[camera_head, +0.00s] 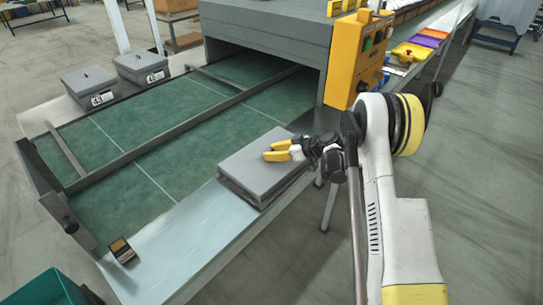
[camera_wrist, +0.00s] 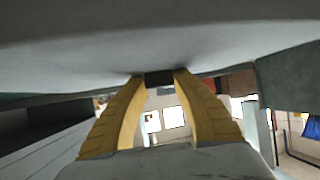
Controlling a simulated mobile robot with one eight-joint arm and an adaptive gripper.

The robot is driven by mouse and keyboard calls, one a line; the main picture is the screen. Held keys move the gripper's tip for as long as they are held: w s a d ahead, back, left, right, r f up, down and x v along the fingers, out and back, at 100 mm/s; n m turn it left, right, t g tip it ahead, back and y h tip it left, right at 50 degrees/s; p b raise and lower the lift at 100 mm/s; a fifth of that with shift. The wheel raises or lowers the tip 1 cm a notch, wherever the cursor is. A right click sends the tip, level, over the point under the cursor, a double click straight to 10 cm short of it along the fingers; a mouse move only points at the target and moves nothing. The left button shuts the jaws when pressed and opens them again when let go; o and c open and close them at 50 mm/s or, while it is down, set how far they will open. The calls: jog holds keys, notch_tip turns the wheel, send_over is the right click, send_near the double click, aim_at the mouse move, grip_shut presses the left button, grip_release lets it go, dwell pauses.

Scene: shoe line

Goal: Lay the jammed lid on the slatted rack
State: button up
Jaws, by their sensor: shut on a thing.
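The grey lid (camera_head: 262,163), a flat rectangular slab, lies level at the front edge of the line, over a darker layer that shows along its lower edge. In the wrist view a broad grey surface (camera_wrist: 150,40) fills the top, and it looks like the lid close up. My gripper (camera_head: 279,151) is over the lid's right part, its yellow fingers pointing left. In the wrist view the fingertips (camera_wrist: 160,79) are shut on a small dark piece that seems to belong to the lid. I cannot make out the slatted rack's slats; any rack under the lid is hidden.
Two grey lidded boxes (camera_head: 90,86) with number tags stand at the back left. The green belt (camera_head: 165,125) runs into a grey housing (camera_head: 270,35). An orange control box (camera_head: 355,60) hangs close behind my gripper. A small dark device (camera_head: 122,250) lies front left; the metal ledge (camera_head: 185,240) between is clear.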

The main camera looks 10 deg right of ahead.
jog(key=o, duration=1.2)
jog(key=shift+f, duration=0.1)
